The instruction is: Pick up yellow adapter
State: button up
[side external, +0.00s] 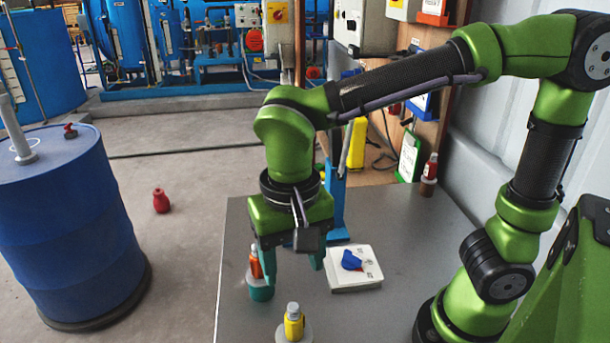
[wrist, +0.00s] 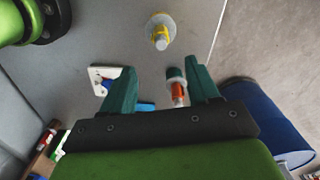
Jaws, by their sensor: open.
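The yellow adapter (side external: 293,325) stands upright on a round grey base at the front of the grey table, with a pale top. In the wrist view it (wrist: 161,31) is near the top centre, beyond my fingertips. My gripper (side external: 294,262) points down, open and empty, above the table and behind the yellow adapter in the side view. Its two green fingers also show in the wrist view (wrist: 160,73). Nothing is between the fingers and touching both. In the wrist view an orange adapter (wrist: 178,91) appears beside the right finger, and no clear contact can be seen.
The orange adapter (side external: 256,264) stands at the table's left edge, partly hidden by my gripper. A blue stand (side external: 337,205) rises behind. The table (side external: 400,315) is bare at front right.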

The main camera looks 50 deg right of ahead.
aim_at(294, 319)
notch_tip(294, 319, down, 14)
jog(key=shift+r, duration=0.1)
grip_shut()
dwell(0.6)
